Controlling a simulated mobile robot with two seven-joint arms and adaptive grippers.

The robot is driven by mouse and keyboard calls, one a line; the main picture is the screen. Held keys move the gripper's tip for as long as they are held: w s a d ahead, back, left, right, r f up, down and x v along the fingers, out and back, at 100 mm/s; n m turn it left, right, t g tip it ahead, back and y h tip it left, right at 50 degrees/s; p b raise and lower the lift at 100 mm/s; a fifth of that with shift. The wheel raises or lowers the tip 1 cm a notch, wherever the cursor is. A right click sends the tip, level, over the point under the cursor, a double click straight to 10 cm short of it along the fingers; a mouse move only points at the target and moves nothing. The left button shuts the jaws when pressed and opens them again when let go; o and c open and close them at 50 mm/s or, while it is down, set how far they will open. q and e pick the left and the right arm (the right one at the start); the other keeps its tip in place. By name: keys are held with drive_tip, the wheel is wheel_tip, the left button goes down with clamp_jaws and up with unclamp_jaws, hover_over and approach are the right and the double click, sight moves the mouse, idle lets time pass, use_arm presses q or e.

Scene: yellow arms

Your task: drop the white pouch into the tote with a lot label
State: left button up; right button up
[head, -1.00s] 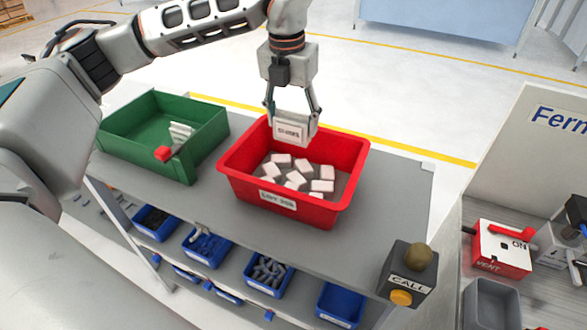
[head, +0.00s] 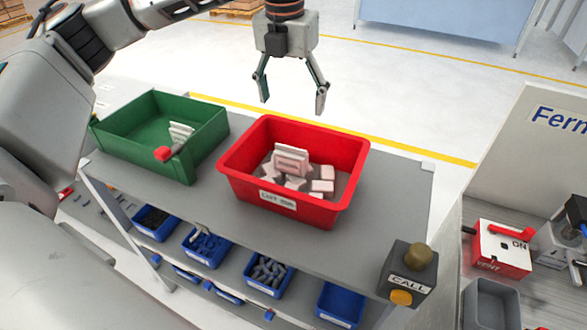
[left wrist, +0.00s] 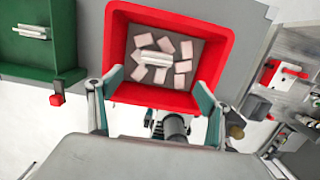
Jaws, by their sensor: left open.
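The red tote (head: 240,182) stands on the grey shelf top, with a white lot label (head: 277,200) on its front wall. The white pouch (head: 291,158) stands roughly on edge inside it, on top of several small pale blocks (head: 322,186). In the left wrist view the pouch (left wrist: 155,58) lies near the middle of the tote (left wrist: 222,45). My left gripper (head: 292,108) is open and empty above the tote's back edge; its spread fingers also show in the left wrist view (left wrist: 155,100). My right gripper is not in view.
A call box (head: 408,275) sits at the shelf's right front corner. Blue bins (head: 268,273) hold small parts below. The shelf right of the tote is clear.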

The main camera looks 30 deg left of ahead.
use_arm(q)
wheel_tip(320, 180, up, 6)
drive_tip(key=shift+s+r, duration=0.15)
drive_tip(key=shift+s, duration=0.25)
idle(0.3)
